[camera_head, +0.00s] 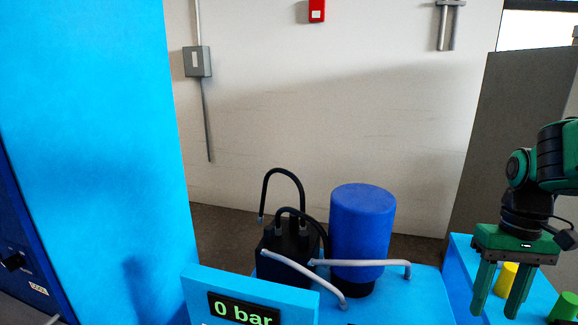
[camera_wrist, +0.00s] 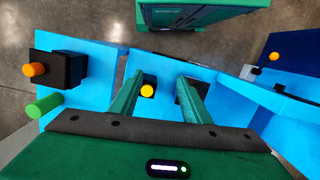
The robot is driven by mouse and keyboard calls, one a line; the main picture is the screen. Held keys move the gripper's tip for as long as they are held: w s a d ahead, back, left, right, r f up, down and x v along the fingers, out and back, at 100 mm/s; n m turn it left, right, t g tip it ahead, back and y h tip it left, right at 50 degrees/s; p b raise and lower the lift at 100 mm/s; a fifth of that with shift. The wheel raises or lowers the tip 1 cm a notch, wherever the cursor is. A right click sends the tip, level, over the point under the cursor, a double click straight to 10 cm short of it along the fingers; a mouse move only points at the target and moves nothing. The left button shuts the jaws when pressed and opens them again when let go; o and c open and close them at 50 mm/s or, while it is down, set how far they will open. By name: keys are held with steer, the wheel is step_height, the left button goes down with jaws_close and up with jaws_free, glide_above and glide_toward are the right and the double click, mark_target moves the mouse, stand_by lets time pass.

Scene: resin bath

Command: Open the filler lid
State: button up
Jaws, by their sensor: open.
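My gripper (camera_head: 496,313) is open and hangs at the right of the head view, pointing down over a light-blue cabinet; its two fingers also show in the wrist view (camera_wrist: 159,76). A small orange-yellow round knob (camera_wrist: 147,91) on a dark base lies between the fingers in the wrist view, apart from both. Further left there is a black block with an orange knob (camera_wrist: 34,70) and a green cylinder (camera_wrist: 44,106). No part is clearly marked as the filler lid, so I cannot tell which it is. In the head view a yellow cylinder (camera_head: 505,279) shows behind the fingers.
A green cylinder (camera_head: 564,307) stands at the head view's right edge. A blue tank (camera_head: 362,230), a black unit with hoses (camera_head: 290,243) and grey pipes stand left of my gripper. A display (camera_head: 243,310) reads 0 bar. A tall light-blue panel (camera_head: 95,130) fills the left.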

steer(key=s+d+f+m+t, duration=0.1)
steer(key=s+m, duration=0.3)
steer(key=s, duration=0.7)
steer(key=shift+d+f+m+t+h, duration=0.25)
steer(key=shift+d+m+t+h, duration=0.05)
steer(key=shift+d, duration=0.3)
steer(key=w+a+f+n+h, duration=0.1)
steer(key=w+a+f+n, duration=0.45)
steer(key=w, duration=0.45)
steer(key=w+a+f+n, duration=0.4)
steer(key=w+a+f, duration=0.2)
steer(key=w, duration=0.3)
steer(key=w+a+f+n, duration=0.3)
steer(key=a+f, duration=0.3)
steer(key=a, duration=0.2)
steer(key=shift+y, duration=0.4)
step_height(320, 180, down, 10)
steer(key=shift+w+d+r, duration=0.1)
steer(key=shift+r, duration=0.05)
jaws_close()
